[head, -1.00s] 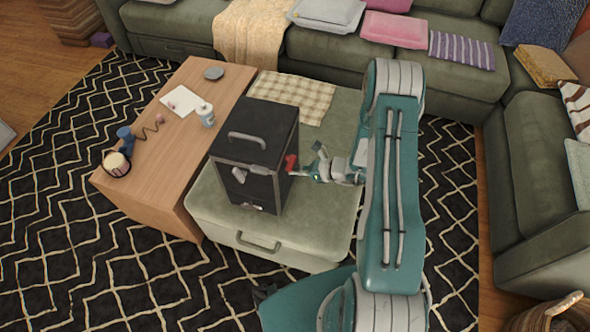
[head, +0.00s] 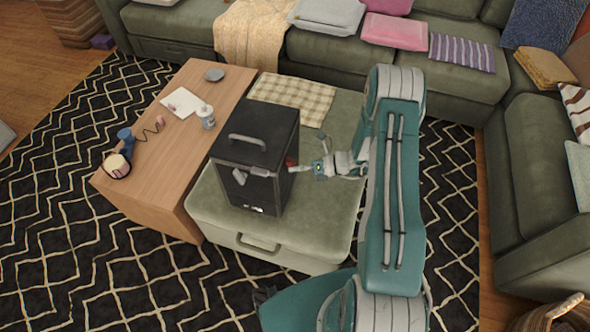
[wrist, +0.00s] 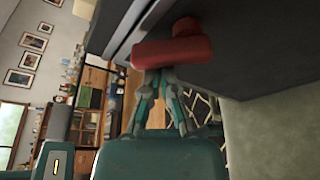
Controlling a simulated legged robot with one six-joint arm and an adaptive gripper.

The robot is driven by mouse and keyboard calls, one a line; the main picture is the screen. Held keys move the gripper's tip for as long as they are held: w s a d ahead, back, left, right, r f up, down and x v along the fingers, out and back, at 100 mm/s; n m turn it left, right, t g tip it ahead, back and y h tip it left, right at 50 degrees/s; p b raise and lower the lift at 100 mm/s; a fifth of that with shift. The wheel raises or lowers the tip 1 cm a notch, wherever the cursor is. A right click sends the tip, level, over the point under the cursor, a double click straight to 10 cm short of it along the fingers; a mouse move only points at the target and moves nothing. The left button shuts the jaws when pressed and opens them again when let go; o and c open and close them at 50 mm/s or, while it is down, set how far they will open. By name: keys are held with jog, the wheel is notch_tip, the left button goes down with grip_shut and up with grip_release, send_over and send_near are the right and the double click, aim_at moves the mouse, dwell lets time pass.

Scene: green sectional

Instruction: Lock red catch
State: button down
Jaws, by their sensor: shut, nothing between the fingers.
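A dark box (head: 240,155) with a grey top handle stands on the green ottoman. The red catch (head: 291,161) is on its right side and shows only as a small dark red patch in the head view. In the wrist view the red catch (wrist: 172,52) is a bar with a round knob at one end, lying across the picture by the box's edge. My gripper (head: 295,168) is at the box's right side. In the wrist view my gripper (wrist: 156,76) is shut and empty, its fingertips at the bar's lower edge; whether they touch it is unclear.
The green ottoman (head: 325,210) has free room in front and to the right of the box. A checkered cloth (head: 300,95) lies behind it. The wooden table (head: 165,180) on the left holds a bottle (head: 206,118), paper and small items.

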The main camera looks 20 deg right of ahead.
jog(key=m, duration=0.1)
jog(key=r+m+y, duration=0.1)
jog(key=m, duration=0.2)
jog(key=shift+w+d+r+m+g+y, duration=0.2)
jog(key=shift+w+d+m+g+y, duration=0.1)
jog(key=shift+w+g+y, duration=0.1)
jog(key=v, duration=1.2)
